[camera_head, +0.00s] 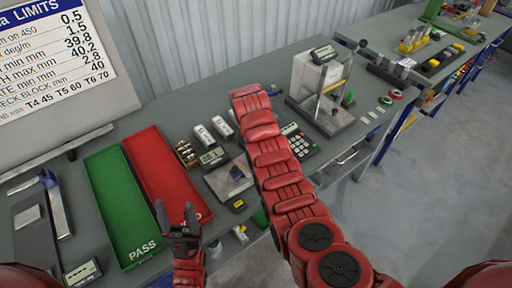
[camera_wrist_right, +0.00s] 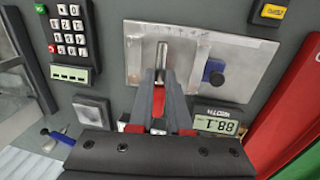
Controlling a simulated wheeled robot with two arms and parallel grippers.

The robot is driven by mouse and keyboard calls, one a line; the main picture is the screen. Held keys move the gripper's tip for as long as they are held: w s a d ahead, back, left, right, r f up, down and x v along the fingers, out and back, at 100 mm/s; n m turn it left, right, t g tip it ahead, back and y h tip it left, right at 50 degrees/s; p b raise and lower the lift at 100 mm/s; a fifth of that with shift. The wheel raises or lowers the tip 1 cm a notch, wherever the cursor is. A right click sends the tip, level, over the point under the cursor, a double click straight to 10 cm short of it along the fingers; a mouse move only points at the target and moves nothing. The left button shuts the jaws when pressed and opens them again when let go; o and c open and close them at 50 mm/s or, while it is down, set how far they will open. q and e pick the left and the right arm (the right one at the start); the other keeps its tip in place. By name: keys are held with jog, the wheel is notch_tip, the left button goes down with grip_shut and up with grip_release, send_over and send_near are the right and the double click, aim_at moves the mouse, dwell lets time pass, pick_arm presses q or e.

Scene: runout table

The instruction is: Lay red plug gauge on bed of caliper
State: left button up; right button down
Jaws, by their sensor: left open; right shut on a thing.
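My right gripper (camera_wrist_right: 160,80) is shut on the red plug gauge (camera_wrist_right: 171,112). Its red part shows between the fingers, and a bright metal pin (camera_wrist_right: 162,52) sticks out beyond them. The pin overlies the caliper's flat metal bed (camera_wrist_right: 200,48) in the right wrist view; I cannot tell whether it touches. The caliper has a blue knob and a display (camera_wrist_right: 218,124). In the head view the caliper bed (camera_head: 229,179) lies left of my right arm, whose gripper is hidden there. My left gripper (camera_head: 177,213) is open and empty by the near end of the red tray.
A green PASS tray (camera_head: 119,205) and a red tray (camera_head: 158,170) lie left of the caliper. A keypad (camera_wrist_right: 70,28) and a small yellow-topped block (camera_wrist_right: 270,12) flank the bed. A gauge stand (camera_head: 318,95) is behind right. A sign stands back left.

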jog(key=shift+f+b, duration=2.15)
jog(key=shift+f, duration=1.4)
jog(key=c, duration=0.8)
grip_release()
jog(key=shift+r, duration=0.1)
